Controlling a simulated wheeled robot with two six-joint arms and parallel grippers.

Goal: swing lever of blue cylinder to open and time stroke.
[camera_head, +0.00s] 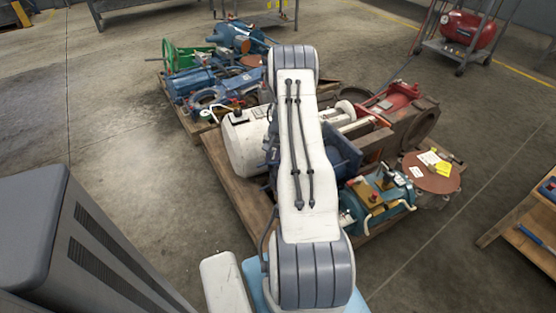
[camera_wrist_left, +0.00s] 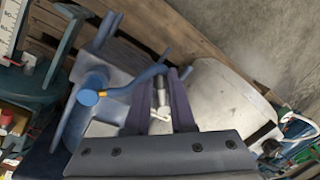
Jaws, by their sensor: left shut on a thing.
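My left arm comes up from the bottom centre of the head view and covers the middle of the pallet. My left gripper (camera_wrist_left: 162,84) shows clearly in the wrist view, its two dark fingers close around a small metal and white lever piece (camera_wrist_left: 161,113). Beside the fingers is a blue-and-yellow handle (camera_wrist_left: 119,92) with a round blue end. Behind it is a blue flanged body (camera_wrist_left: 72,125), probably the blue cylinder. In the head view, a dark blue housing (camera_head: 342,156) shows right of the arm. The exact contact on the lever is hard to see. My right gripper is not in view.
A white tank (camera_head: 245,143) lies left of my arm on the wooden pallet (camera_head: 226,172). A teal pump (camera_head: 385,203) and rusty red machinery (camera_head: 400,110) stand at right. Another loaded pallet is behind. Open concrete floor lies left; a red compressor (camera_head: 467,29) stands far right.

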